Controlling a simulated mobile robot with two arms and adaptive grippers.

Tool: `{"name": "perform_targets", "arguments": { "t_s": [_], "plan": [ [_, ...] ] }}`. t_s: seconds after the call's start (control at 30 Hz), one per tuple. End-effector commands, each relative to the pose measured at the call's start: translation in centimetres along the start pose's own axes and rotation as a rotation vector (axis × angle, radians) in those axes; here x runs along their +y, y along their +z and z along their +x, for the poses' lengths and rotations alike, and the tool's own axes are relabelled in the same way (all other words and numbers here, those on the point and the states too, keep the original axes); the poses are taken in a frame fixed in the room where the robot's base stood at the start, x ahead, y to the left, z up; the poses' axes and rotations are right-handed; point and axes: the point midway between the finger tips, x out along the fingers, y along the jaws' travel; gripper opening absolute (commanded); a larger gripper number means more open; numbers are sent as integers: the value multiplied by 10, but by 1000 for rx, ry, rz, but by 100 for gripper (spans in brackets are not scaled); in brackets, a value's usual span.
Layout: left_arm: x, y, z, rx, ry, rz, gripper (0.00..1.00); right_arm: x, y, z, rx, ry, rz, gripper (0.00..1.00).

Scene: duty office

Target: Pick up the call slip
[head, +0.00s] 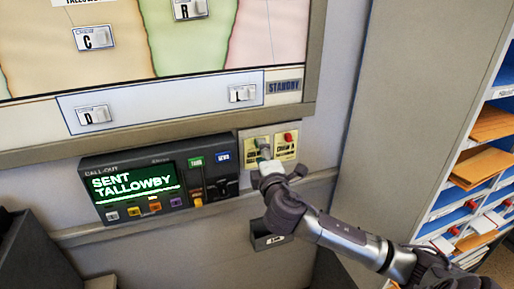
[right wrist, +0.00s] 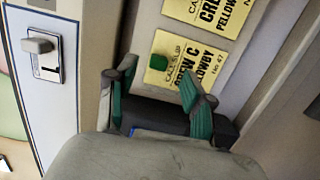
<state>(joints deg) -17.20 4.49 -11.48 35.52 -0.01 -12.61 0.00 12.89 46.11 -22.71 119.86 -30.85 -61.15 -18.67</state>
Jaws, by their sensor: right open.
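Two yellow call slips hang side by side on a pale panel to the right of the call-out unit. The left call slip (head: 254,156) has a green clip; in the right wrist view this slip (right wrist: 184,74) reads "CREW C" and "No 47". The right call slip (head: 286,149) has a red clip, and part of it shows in the right wrist view (right wrist: 216,12). My right gripper (head: 268,168) is open just below and in front of the left slip, covering its lower part. In the wrist view its teal-padded fingers stand apart, with the slip beyond them. My left gripper is out of view.
The call-out unit (head: 135,185) shows "SENT TALLOWBY". A map board (head: 150,130) with lettered tags hangs above it. A small dark tray (head: 268,236) sits below the panel. Shelves with folders (head: 480,165) stand at the right.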

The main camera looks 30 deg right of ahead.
Motion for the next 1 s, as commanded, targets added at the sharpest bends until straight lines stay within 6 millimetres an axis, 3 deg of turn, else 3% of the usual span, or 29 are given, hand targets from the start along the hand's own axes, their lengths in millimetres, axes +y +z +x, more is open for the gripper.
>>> {"name": "perform_targets", "arguments": {
  "t_s": [0.03, 0.2, 0.47, 0.5, 0.8, 1.0],
  "plan": [
    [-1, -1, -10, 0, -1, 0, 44, 8, 0, 9, -2, 1, -1, 52],
    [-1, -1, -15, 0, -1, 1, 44, 4, -1, 30, -1, 0, 0, 52],
    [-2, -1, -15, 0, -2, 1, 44, 2, -1, 34, 1, 0, 1, 52],
    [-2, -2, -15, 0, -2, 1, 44, 2, -1, 33, 1, 0, 1, 50],
    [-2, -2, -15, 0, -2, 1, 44, 2, -1, 33, 1, 0, 1, 3],
    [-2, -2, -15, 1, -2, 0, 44, 2, -1, 33, 1, 0, 1, 3]
  ]
}}
